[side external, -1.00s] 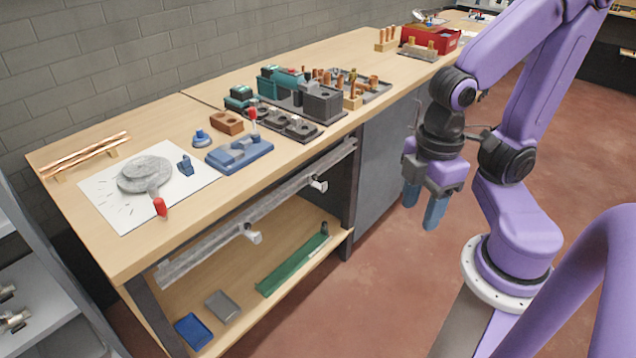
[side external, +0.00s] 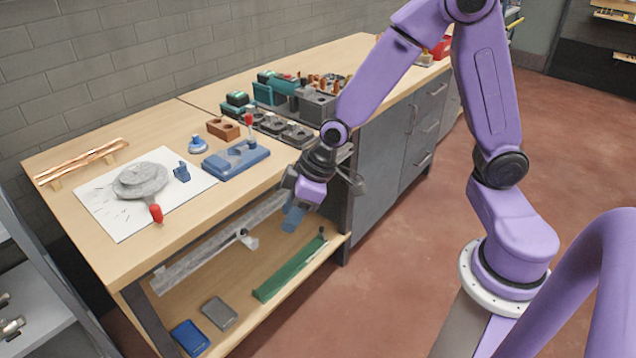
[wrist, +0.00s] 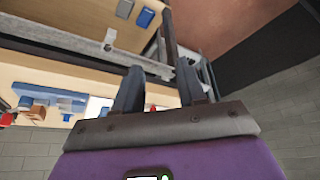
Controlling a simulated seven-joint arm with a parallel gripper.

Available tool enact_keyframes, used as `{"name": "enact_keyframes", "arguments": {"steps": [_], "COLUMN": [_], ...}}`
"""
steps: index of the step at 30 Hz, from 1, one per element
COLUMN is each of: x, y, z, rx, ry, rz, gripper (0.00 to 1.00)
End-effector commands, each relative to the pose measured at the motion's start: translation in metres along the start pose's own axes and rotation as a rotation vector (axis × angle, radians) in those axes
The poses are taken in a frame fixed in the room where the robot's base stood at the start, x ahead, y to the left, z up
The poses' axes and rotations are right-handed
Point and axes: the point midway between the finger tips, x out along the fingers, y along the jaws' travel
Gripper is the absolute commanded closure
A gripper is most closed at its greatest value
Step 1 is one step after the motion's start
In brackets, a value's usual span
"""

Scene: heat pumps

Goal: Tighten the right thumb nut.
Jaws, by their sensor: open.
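A long grey metal rail (side external: 215,242) runs along the bench's front, below the top. A pale knob-like fitting, seemingly the left thumb nut (side external: 247,241), sticks out from its middle stretch. A similar fitting shows on the rail in the wrist view (wrist: 108,39). The right fitting is hidden behind my gripper and wrist in the side view, and I cannot make it out in the wrist view. My gripper (side external: 293,218) is open and empty, its blue-grey fingers angled down beside the right part of the rail. Both fingers show apart in the wrist view (wrist: 160,88).
The bench top (side external: 95,245) carries a blue fixture (side external: 235,160), a sheet with a grey disc (side external: 140,180) and a copper pipe rack (side external: 80,163). The lower shelf holds a green tray (side external: 290,270) and blue and grey trays. The floor right of the bench is open.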

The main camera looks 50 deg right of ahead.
Motion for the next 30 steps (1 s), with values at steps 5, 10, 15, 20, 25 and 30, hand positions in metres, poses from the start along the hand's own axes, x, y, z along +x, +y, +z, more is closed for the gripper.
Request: {"name": "enact_keyframes", "arguments": {"steps": [5, 10, 15, 20, 25, 30], "x": [0.054, 0.095, 0.124, 0.136, 0.139, 0.144], "y": [0.081, 0.164, 0.245, 0.297, 0.321, 0.331], "z": [-0.009, 0.008, 0.052, 0.102, 0.132, 0.138], "rx": [0.11, 0.191, 0.253, 0.283, 0.292, 0.294], "ry": [0.088, 0.147, 0.161, 0.141, 0.118, 0.115], "rz": [0.148, 0.332, 0.544, 0.716, 0.815, 0.837], "gripper": [0.6, 0.6, 0.6, 0.6, 0.6, 0.6]}}
